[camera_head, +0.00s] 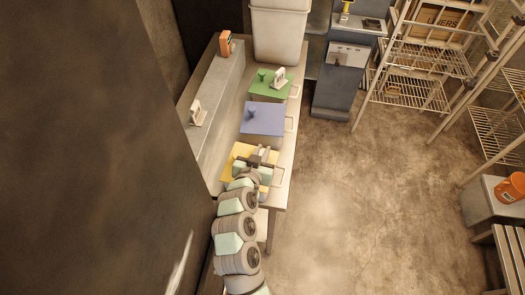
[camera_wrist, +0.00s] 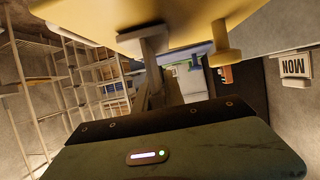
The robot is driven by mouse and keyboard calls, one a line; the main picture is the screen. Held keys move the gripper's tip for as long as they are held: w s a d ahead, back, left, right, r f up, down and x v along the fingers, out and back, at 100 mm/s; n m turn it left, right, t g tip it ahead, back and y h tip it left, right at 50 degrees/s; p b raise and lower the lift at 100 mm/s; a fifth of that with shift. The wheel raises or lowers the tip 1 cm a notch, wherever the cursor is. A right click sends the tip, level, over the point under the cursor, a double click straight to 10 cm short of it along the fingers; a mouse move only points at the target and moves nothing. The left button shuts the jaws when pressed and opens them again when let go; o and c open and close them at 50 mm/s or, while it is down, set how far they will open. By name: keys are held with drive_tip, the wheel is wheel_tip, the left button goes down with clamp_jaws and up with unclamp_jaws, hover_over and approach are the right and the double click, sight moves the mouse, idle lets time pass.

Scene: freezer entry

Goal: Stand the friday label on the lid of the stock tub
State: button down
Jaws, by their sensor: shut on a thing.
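My gripper (camera_head: 261,159) is low over the yellow-lidded tub (camera_head: 232,162) at the near end of the bench. It is shut on a small pale thing that looks like a label; its face cannot be read, and I cannot tell whether it touches the lid. In the wrist view the yellow lid (camera_wrist: 190,32) fills the top, with its knob (camera_wrist: 228,52) beside my gripper (camera_wrist: 158,48). A blue-lidded tub (camera_head: 264,121) and a green-lidded tub (camera_head: 266,91) stand farther along. A white label (camera_head: 279,77) stands on the green lid. No tub's name is readable.
A white label marked MON (camera_wrist: 295,65) stands on the grey ledge (camera_head: 213,90) along the wall; it also shows in the head view (camera_head: 196,114). An orange device (camera_head: 225,43) is at the ledge's far end. A large pale bin (camera_head: 278,35) stands behind the green tub.

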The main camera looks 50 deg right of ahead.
drive_tip(key=shift+f, duration=0.2)
drive_tip(key=c, duration=1.4)
unclamp_jaws()
drive_tip(key=shift+r, duration=0.1)
drive_tip(key=shift+r, duration=0.25)
drive_tip(key=b+v, duration=0.1)
drive_tip(key=v, duration=1.1)
drive_tip(key=shift+b, duration=0.4)
drive_tip(key=shift+f, duration=0.1)
